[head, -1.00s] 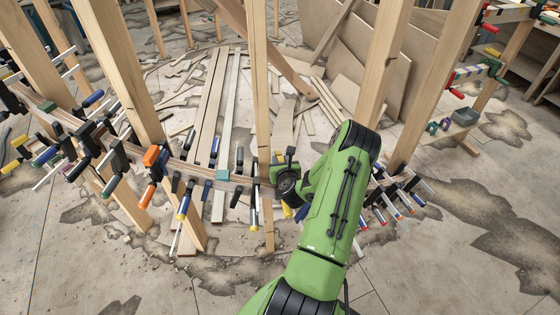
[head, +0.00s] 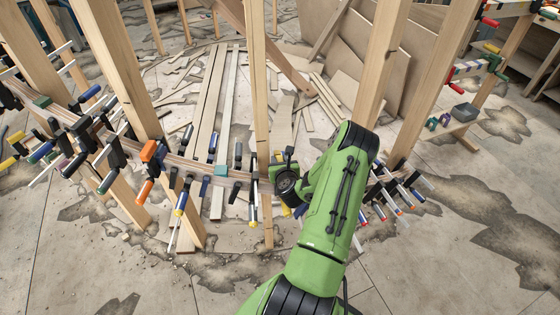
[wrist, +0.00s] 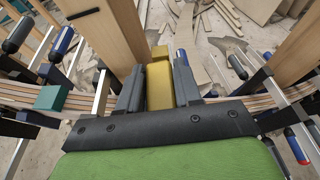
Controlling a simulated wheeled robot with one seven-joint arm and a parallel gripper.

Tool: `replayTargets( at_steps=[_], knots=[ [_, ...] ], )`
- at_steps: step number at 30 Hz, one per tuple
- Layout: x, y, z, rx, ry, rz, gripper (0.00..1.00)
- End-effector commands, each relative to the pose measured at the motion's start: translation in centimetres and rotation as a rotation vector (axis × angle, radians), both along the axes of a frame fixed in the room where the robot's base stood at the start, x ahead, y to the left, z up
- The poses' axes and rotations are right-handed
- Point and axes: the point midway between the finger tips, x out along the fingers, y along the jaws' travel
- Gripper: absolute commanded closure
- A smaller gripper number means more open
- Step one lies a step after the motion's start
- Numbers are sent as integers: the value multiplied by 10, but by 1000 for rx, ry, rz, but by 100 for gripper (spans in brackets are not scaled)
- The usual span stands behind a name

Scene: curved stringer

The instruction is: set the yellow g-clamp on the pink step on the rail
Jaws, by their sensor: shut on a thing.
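The yellow g-clamp (wrist: 159,86) is between the two fingers of my gripper (wrist: 158,88) in the wrist view, close to the curved wooden rail. My gripper is shut on it. In the head view my wrist hides most of the clamp and the fingers; small yellow parts (head: 286,210) show beside the wrist. I cannot make out the pink step in either view; teal blocks (head: 221,171) (wrist: 50,97) show on the rail.
Several clamps with blue, black and orange handles (head: 146,190) crowd the rail left of my gripper, and more (head: 395,195) hang at its right. Upright posts (head: 258,110) stand close to the wrist. Boards and offcuts litter the floor behind. The front floor is clear.

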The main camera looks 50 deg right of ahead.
Motion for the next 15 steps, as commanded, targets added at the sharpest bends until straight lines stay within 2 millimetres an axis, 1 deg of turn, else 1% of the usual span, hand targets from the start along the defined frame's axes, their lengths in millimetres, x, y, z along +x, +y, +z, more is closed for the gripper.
replayTargets(
  at_steps=[15],
  knots=[
    [1,0,-19,-1,-3,-2,100]
  ],
)
